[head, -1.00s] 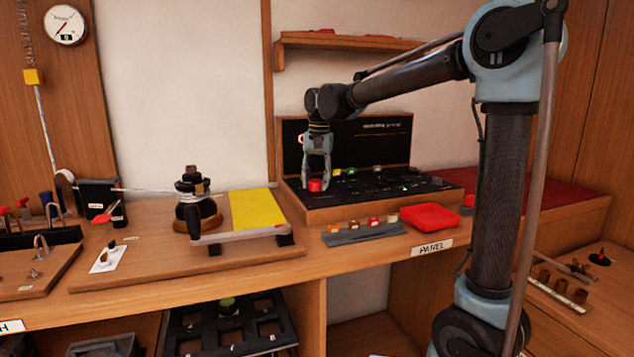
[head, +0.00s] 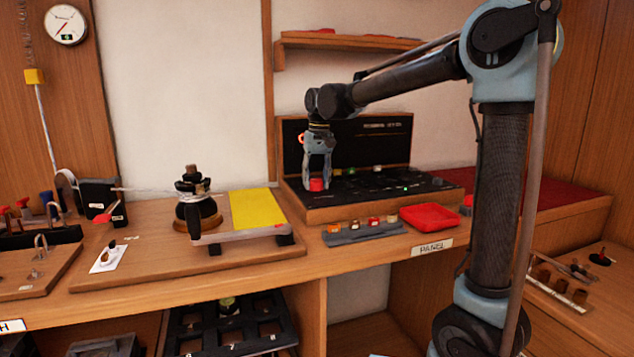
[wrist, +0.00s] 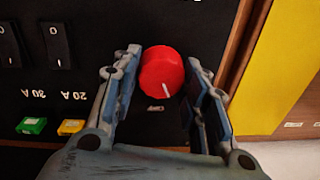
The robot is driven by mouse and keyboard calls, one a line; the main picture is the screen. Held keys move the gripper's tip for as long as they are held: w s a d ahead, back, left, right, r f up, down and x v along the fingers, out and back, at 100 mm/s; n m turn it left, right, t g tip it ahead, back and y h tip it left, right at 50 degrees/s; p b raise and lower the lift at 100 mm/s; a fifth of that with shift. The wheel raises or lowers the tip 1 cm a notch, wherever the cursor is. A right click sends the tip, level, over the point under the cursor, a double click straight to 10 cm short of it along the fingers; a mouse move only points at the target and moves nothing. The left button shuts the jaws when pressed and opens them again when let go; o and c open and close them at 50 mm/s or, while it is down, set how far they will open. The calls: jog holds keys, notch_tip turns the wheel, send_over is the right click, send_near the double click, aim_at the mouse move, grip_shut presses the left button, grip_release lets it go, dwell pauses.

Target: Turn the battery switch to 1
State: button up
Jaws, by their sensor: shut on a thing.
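The battery switch is a round red knob (head: 316,185) at the left end of the black panel (head: 350,200) in its wooden case. In the wrist view the red knob (wrist: 160,70) sits between my two fingers, its white pointer line toward the bottom of the picture and slightly right. A small white label, too small to read, shows just below it. My gripper (head: 317,178) reaches down from above and is shut on the knob. The exact contact faces are hard to see.
Black rocker switches (wrist: 57,45) and green and yellow tags (wrist: 70,127) lie left of the knob in the wrist view. A yellow sheet (head: 256,209) lies left of the case. A red tray (head: 430,216) and a grey rack of fuses (head: 365,232) stand in front.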

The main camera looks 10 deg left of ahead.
jog(key=n, duration=0.6)
jog(key=shift+n, duration=0.3)
dwell(0.4)
jog(key=o, duration=1.1)
jog(key=shift+w, duration=0.1)
jog(key=shift+c, duration=0.2)
notch_tip(320, 180, up, 12)
jog(key=shift+w+d, duration=0.2)
jog(key=shift+w, duration=0.15)
jog(key=shift+f, duration=0.1)
